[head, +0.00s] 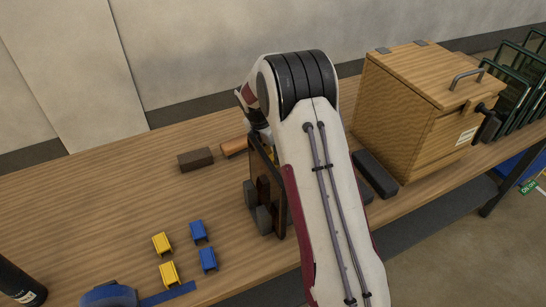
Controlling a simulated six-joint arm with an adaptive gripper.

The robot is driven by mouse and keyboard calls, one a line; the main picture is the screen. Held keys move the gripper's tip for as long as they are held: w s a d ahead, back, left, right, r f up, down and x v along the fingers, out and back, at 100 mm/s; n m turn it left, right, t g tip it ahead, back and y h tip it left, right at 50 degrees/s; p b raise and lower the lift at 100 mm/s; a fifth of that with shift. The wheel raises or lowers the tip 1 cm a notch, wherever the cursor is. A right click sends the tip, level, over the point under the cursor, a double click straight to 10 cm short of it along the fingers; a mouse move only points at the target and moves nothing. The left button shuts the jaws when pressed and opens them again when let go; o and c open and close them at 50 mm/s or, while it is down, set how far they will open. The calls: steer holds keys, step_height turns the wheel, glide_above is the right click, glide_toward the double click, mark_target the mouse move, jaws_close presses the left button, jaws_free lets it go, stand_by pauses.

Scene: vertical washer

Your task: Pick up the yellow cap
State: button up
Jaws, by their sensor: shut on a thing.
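Two small yellow pieces (161,244) lie on the wooden table at the lower left, one in front of the other. They look like small channel-shaped blocks, and I cannot tell whether either is the yellow cap. My arm rises through the middle of the view and bends at the top. My gripper is hidden behind the arm, so its jaws and anything between them do not show.
Two blue blocks (198,231) stand beside the yellow ones. A dark upright panel (266,185) with grey round parts stands left of my arm. A dark brown block (195,159) lies behind. A wooden box (415,105) stands right. The table's left (80,205) is clear.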

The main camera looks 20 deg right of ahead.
step_height(320, 180, up, 10)
stand_by(0.6)
